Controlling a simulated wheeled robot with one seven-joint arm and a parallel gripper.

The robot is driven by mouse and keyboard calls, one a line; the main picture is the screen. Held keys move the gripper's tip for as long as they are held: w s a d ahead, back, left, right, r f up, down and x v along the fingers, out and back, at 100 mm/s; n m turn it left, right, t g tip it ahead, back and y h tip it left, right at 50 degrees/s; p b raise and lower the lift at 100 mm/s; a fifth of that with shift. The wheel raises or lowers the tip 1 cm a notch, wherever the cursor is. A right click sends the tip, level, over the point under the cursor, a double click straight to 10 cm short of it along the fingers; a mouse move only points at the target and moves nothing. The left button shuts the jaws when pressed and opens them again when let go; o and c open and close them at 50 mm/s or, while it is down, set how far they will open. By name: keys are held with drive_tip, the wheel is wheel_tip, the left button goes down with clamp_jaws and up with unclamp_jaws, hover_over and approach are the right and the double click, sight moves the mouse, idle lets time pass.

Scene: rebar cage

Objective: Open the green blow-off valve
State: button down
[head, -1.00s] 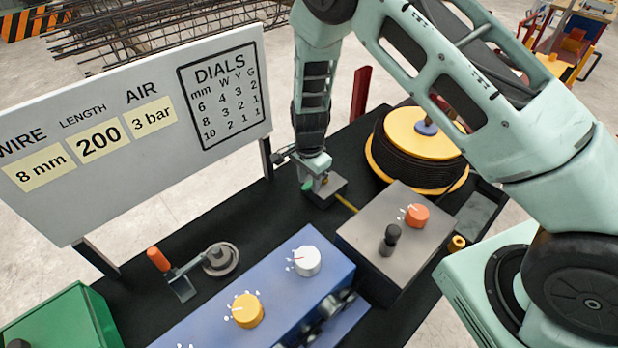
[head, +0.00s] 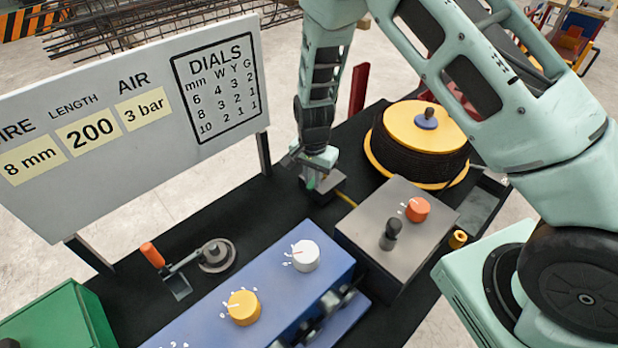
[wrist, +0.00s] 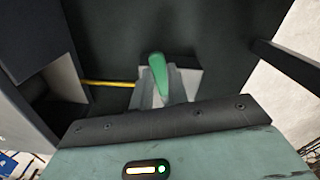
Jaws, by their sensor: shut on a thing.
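The green blow-off valve's lever (wrist: 157,70) stands out between the fingers of my gripper (wrist: 165,95) in the wrist view. In the head view a small bit of the green lever (head: 311,184) shows beside my gripper (head: 317,178), low over the dark table. The gripper is shut on the lever. The valve's small grey base (head: 331,189) sits under the gripper and is partly hidden by it. A yellow hose (head: 346,200) runs from the base toward the grey box.
A grey box (head: 375,247) with an orange knob (head: 417,209) and black lever stands close by at the lower right. A wire spool (head: 425,140) is at the right. A blue box (head: 270,290) is nearer. The sign board (head: 140,130) stands at the left.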

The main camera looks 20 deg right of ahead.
drive_tip(key=n, duration=0.1)
drive_tip(key=s+d+n+b, duration=0.1)
drive_tip(key=n+b, duration=0.1)
drive_tip(key=shift+s+d+f+n, duration=0.15)
drive_tip(key=shift+d+n, duration=0.1)
drive_tip(key=shift+n, duration=0.15)
drive_tip(key=d+n, duration=0.1)
drive_tip(key=n+b, duration=0.1)
drive_tip(key=n, duration=0.1)
drive_tip(key=shift+s+d+n, duration=0.3)
drive_tip(key=shift+d, duration=0.1)
drive_tip(key=shift+w+d+r+n+b, duration=0.1)
drive_tip(key=shift+d+n+b, duration=0.4)
drive_tip(key=shift+n, duration=0.7)
drive_tip(key=shift+d+r+n+b, duration=0.1)
drive_tip(key=shift+d+n+b, duration=0.1)
drive_tip(key=shift+d+n, duration=0.75)
drive_tip(key=shift+w+d+n+b, duration=0.1)
drive_tip(key=shift+d+n+b, duration=0.25)
drive_tip(key=shift+n, duration=1.1)
drive_tip(key=c, duration=1.4)
unclamp_jaws()
drive_tip(key=shift+o, duration=0.2)
wheel_tip(320, 180, up, 17)
drive_tip(key=b, duration=0.3)
drive_tip(key=shift+r, duration=0.2)
